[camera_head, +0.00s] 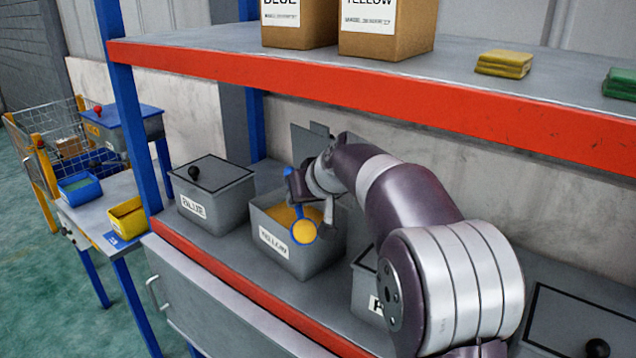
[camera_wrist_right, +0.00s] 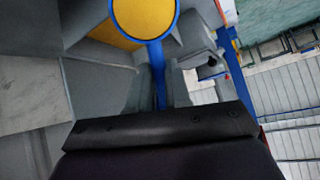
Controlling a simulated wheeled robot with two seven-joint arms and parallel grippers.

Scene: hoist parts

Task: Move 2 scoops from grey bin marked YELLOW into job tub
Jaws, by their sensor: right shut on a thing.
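The grey bin marked YELLOW (camera_head: 280,251) stands open on the lower shelf with yellow contents (camera_head: 283,214) inside. My right gripper (camera_head: 302,184) is above it, shut on the handle of a blue scoop (camera_head: 292,187). The scoop's round bowl, full of yellow material (camera_head: 304,231), shows in front of the bin's opening. In the right wrist view the yellow-filled bowl (camera_wrist_right: 145,16) and blue handle (camera_wrist_right: 159,85) extend beyond the black gripper (camera_wrist_right: 160,122). A blue tub (camera_head: 80,189) and a yellow tub (camera_head: 128,219) are on the side table; I cannot tell which is the job tub.
A lidded grey bin marked BLUE (camera_head: 212,200) stands to the left, and another bin (camera_head: 368,290) is partly hidden by my arm. The red-edged upper shelf (camera_head: 330,90) hangs above, with cartons. A blue post (camera_head: 133,110) stands between the bins and the side table (camera_head: 105,240).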

